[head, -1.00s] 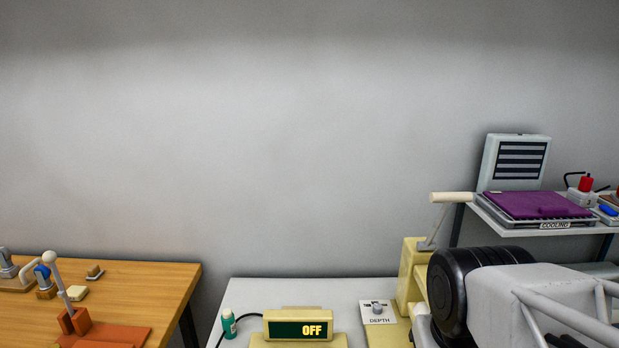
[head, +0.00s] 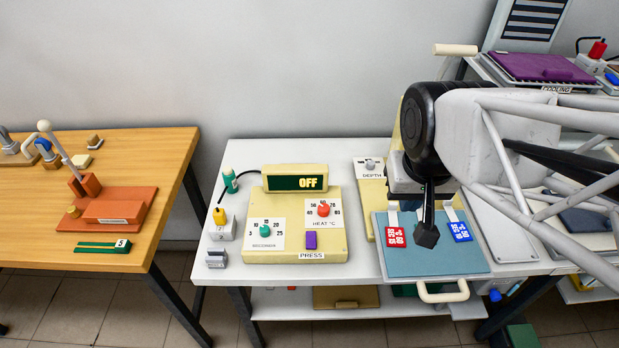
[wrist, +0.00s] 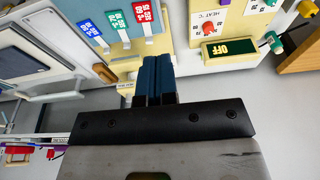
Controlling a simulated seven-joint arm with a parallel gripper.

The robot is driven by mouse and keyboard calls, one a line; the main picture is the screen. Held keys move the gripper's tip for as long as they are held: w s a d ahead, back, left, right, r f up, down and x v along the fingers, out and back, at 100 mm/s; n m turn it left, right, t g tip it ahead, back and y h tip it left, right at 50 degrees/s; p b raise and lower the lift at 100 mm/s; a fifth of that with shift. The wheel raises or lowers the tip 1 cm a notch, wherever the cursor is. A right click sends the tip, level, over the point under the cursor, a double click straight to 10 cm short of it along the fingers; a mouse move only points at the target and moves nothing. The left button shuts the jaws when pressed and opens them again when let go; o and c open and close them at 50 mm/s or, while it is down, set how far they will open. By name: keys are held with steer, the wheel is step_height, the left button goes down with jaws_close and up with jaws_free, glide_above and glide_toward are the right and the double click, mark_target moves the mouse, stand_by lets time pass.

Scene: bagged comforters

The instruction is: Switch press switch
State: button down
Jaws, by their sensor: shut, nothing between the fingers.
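The purple press switch (head: 311,240) sits on the front of the cream control box (head: 337,241), above its PRESS label. The green display (head: 284,184) on top of the box reads OFF. The box also shows upside down in the wrist view, with its display (wrist: 229,49). My gripper (head: 427,236) is shut and empty, to the right of the control box and above the blue press plate (head: 458,259). Its closed fingers (wrist: 157,72) show in the wrist view. It is apart from the switch, and the arm hides part of the press.
Red and blue tags lie on the press plate, whose cream handle (head: 443,293) projects forward. The DEPTH panel (head: 370,166) is behind.

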steer(key=w+a+f, duration=0.4)
steer(key=w+a, duration=0.2)
steer(key=a, duration=0.1)
glide_above(311, 235)
steer(key=s, duration=0.2)
steer(key=s+x, duration=0.1)
steer(key=x, duration=0.5)
steer(key=shift+s+g, duration=0.2)
steer(key=shift+g, duration=0.2)
steer(key=shift+f, duration=0.15)
steer(key=f, duration=0.4)
steer(key=w+f, duration=0.1)
steer(key=f, duration=0.4)
steer(key=w+f, duration=0.1)
steer(key=f, duration=0.3)
steer(key=shift+f, duration=0.35)
